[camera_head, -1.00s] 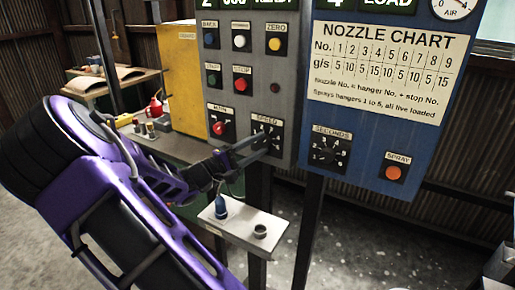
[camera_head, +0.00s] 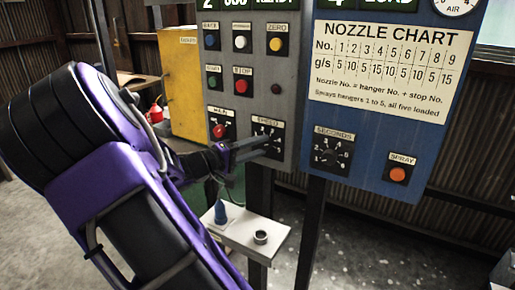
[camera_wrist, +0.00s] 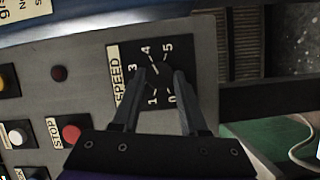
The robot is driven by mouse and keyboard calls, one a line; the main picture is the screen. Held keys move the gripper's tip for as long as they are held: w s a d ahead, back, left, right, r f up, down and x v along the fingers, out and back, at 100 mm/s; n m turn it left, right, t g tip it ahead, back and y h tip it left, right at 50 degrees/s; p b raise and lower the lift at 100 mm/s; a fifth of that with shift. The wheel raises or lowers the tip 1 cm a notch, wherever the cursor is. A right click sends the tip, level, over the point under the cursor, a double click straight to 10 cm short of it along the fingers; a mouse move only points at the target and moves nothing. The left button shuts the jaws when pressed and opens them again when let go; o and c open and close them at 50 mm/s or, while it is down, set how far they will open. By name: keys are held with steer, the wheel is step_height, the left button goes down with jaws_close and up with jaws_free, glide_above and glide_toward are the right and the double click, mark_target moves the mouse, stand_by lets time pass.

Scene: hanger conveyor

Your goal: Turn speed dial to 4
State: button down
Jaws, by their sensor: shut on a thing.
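The speed dial (camera_wrist: 160,83) is a black knob on a black square plate with white numbers, under a SPEED label on the grey panel. In the head view the dial plate (camera_head: 278,131) shows above my fingertips. My gripper (camera_wrist: 160,73) has one finger on each side of the knob and is shut on it. In the head view my gripper (camera_head: 264,143) reaches the plate from the left. In the wrist view the 0, 1, 3, 4 and 5 show, and the left finger seems to cover the 2. I cannot clearly tell where the pointer stands.
A red knob (camera_head: 219,131) sits left of the speed dial, with the red stop button (camera_head: 241,86) above. The blue panel with the seconds dial (camera_head: 332,151) is to the right. A small shelf (camera_head: 255,236) holding a blue cone and a cup is below.

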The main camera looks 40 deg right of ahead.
steer(key=shift+c, duration=2.2)
jaws_free()
steer(key=a+p, duration=0.1)
steer(key=a, duration=1.6)
steer(key=shift+a+r, duration=0.15)
steer(key=shift+r, duration=0.1)
steer(key=shift+s, duration=0.1)
